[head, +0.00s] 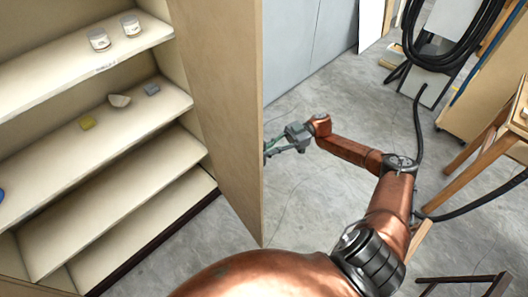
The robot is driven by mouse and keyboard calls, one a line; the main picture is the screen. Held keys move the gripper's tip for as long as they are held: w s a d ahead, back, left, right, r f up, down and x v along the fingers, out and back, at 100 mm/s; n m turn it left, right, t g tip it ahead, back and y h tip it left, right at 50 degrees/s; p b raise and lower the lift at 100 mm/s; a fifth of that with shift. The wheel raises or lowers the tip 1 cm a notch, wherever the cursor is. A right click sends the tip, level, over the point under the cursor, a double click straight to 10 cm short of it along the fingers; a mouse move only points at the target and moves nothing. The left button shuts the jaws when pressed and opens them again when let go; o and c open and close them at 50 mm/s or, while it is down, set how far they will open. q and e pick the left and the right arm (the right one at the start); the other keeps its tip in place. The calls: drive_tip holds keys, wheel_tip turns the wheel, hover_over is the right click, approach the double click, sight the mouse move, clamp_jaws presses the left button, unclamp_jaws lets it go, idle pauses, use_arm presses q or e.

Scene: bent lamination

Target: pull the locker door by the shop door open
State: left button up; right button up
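The locker door (222,110) is a tall tan panel standing open beside a cabinet with cream shelves (130,110). I see the door's inner face and its free edge on the right; its outer face and any handle are hidden. My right gripper (271,149) is just right of that free edge, pointing left at the outer side. Its fingertips are partly hidden by the door, so I cannot tell whether they touch or grip anything. My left gripper is not in view.
Two jars (115,32) and several small items stand on the shelves. Grey panels (305,45) are behind the door. At right are a coiled black hose (446,45) and a wooden bench (490,140).

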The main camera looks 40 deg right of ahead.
drive_tip(key=o, duration=0.3)
drive_tip(key=shift+o, duration=0.2)
drive_tip(key=d, duration=1.2)
drive_tip(key=shift+s, duration=0.4)
